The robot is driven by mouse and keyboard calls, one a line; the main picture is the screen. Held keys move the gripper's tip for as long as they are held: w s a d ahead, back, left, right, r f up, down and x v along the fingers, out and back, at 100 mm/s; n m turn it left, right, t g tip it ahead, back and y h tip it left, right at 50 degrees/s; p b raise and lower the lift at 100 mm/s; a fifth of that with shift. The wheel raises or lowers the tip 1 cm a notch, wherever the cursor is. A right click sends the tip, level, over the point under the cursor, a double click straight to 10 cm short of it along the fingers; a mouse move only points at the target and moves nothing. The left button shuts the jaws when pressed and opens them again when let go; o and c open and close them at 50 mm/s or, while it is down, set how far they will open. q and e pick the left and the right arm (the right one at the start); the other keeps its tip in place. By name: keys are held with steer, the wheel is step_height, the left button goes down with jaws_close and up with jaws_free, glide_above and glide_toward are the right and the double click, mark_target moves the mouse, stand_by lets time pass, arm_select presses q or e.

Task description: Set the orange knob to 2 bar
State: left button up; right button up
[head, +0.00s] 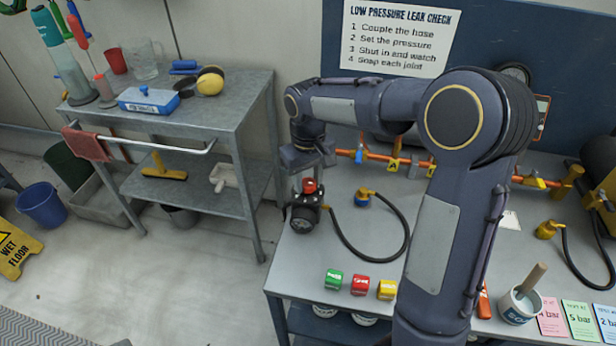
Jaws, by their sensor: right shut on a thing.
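The orange knob (309,186) sits on top of a dark regulator (307,208) near the left edge of the grey bench. The regulator's round gauge (302,223) faces the front, but its reading is too small to make out. My right gripper (309,177) points down from above and is shut on the knob, its fingers partly covering it. My left gripper is not in view.
A black hose (375,260) curves right of the regulator. An orange pipe with valves (395,163) runs behind.

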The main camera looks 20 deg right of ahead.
mark_target(308, 183)
stand_by(0.3)
steer(key=o, duration=1)
steer(key=shift+r, duration=0.15)
step_height(308, 183, up, 8)
steer(key=shift+f+p, duration=0.2)
steer(key=shift+p, duration=0.1)
